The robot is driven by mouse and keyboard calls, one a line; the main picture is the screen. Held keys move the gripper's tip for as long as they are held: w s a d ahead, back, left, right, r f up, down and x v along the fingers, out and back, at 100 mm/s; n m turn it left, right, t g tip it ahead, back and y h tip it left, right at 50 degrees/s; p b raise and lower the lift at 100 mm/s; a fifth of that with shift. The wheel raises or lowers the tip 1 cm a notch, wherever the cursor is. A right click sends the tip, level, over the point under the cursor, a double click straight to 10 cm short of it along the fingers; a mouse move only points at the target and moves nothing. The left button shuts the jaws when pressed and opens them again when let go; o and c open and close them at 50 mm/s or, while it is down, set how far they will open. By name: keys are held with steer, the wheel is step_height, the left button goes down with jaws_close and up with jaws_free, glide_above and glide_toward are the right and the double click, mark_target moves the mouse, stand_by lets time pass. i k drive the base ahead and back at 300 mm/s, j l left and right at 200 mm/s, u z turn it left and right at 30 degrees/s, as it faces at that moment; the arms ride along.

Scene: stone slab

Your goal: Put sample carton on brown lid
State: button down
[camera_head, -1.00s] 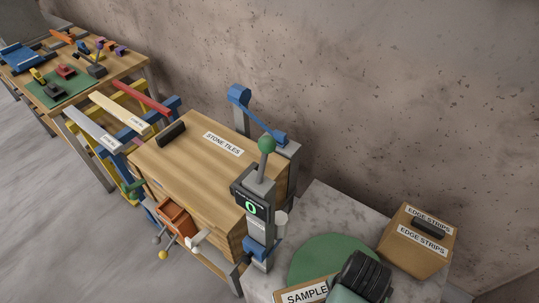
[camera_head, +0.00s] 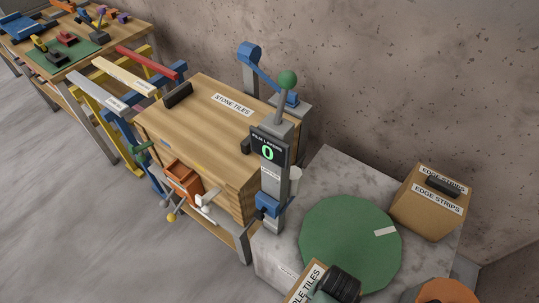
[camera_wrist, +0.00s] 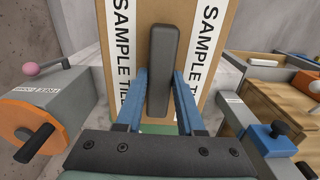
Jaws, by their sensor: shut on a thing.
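The sample carton (camera_wrist: 212,28) is brown with white "SAMPLE TILES" labels. In the head view it (camera_head: 303,288) shows only in part at the bottom edge. My gripper (camera_wrist: 159,75) has its blue fingers on both sides of the carton's dark handle and is shut on it. In the head view my gripper (camera_head: 338,285) partly covers the carton. Whether the carton touches anything below cannot be told. The brown wooden lid (camera_head: 190,128) tops the chest labelled "STONE TILES", left of the slab.
A round green mat (camera_head: 345,255) lies on the grey stone slab (camera_head: 335,170). An "EDGE STRIPS" box (camera_head: 423,215) stands at the slab's back right. A grey post with a green display (camera_head: 270,155) and a blue lever (camera_head: 262,68) stand beside the lid. The tool table (camera_head: 75,55) is farther left.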

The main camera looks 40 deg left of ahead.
mark_target(214, 119)
steer(key=k+j, duration=0.1)
steer(key=j, duration=1.05)
steer(key=k+j, duration=0.15)
steer(key=j, duration=0.4)
steer(key=k+j, duration=0.1)
steer(key=j, duration=1.05)
steer(key=k+j, duration=0.15)
steer(key=j, duration=0.45)
